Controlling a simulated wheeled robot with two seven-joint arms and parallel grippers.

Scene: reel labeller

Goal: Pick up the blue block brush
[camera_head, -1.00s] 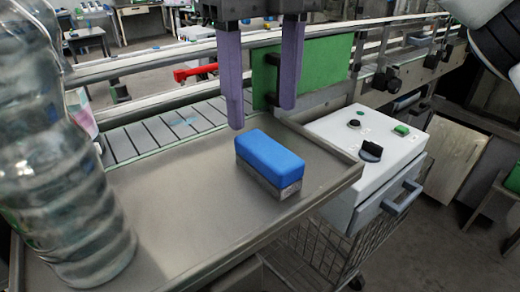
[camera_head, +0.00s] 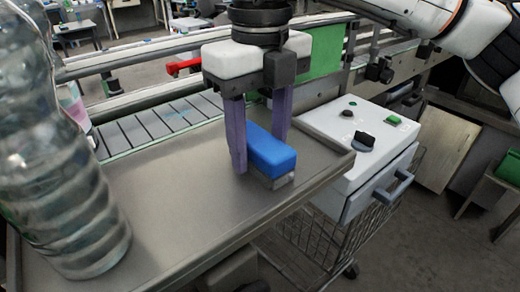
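The blue block brush (camera_head: 272,152) has a blue top and a grey underside. It lies on the metal tray table (camera_head: 180,215) near its right side. My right gripper (camera_head: 260,158) points down over the brush, with its two purple fingers open. One finger is at the brush's left side and the other at its far right side, so the brush is between them. Whether the fingers touch it is not clear. The left finger hides part of the brush. My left gripper is not in view.
A large clear plastic bottle (camera_head: 65,165) stands on the tray's left side. A conveyor (camera_head: 160,125) runs behind the tray. A white control box (camera_head: 350,140) with knobs stands to the right, above a wire cart (camera_head: 310,240). The tray's front middle is clear.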

